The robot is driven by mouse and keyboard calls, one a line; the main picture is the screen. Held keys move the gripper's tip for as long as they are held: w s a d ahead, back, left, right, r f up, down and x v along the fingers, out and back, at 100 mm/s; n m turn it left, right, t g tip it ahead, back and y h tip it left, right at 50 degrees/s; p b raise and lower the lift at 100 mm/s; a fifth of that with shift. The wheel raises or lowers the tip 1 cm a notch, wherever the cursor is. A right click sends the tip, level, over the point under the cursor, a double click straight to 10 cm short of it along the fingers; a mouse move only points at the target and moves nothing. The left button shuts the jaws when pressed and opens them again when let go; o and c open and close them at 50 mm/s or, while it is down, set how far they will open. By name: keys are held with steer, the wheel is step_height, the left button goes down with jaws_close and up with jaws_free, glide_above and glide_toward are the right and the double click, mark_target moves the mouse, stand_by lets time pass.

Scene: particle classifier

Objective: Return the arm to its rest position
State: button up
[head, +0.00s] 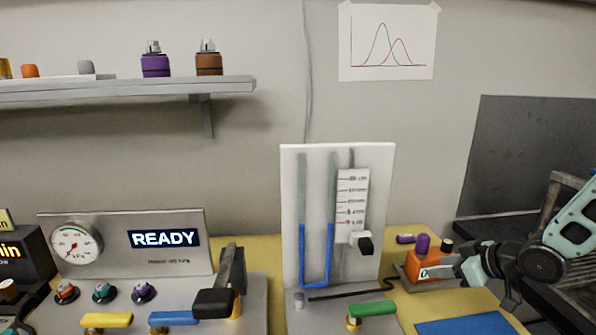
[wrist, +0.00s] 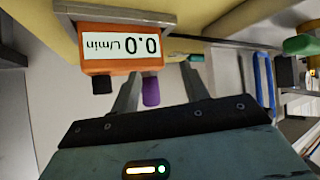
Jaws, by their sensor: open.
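My gripper (head: 458,268) is at the right of the head view, at the end of my arm, which comes in from the right edge. It points left, close to an orange flow meter (head: 426,272). In the wrist view my gripper (wrist: 162,82) has its two fingers apart. The flow meter (wrist: 137,63) shows upside down there, reading 0.0 L/min. Its purple knob (wrist: 151,91) appears between the fingers, and its black knob (wrist: 102,85) is to the left of them. I cannot tell whether a finger touches the meter.
A white manometer board (head: 289,190) with a blue liquid tube stands left of the meter. A green-handled valve (head: 372,309) is in front of it. A control panel (head: 110,240) reading READY is at left. A blue mat (head: 467,325) lies at front right.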

steer(key=s+a+r+g+h, duration=0.2)
steer(key=s+a+r+g, duration=0.15)
steer(key=a, duration=0.75)
steer(key=s+a+r+g+h, duration=0.1)
steer(key=s+a, duration=0.3)
steer(key=s, duration=0.5)
steer(key=s+a+r+g+p, duration=0.1)
steer(key=s+a+r, duration=0.3)
steer(key=s, duration=0.5)
steer(key=s+a+r+g+h, duration=0.1)
steer(key=s+a+r+g, duration=0.1)
steer(key=s, duration=0.6)
steer(key=shift+s+a+r+n+g+h, duration=0.35)
steer(key=shift+a+g, duration=0.4)
steer(key=shift+a, duration=0.5)
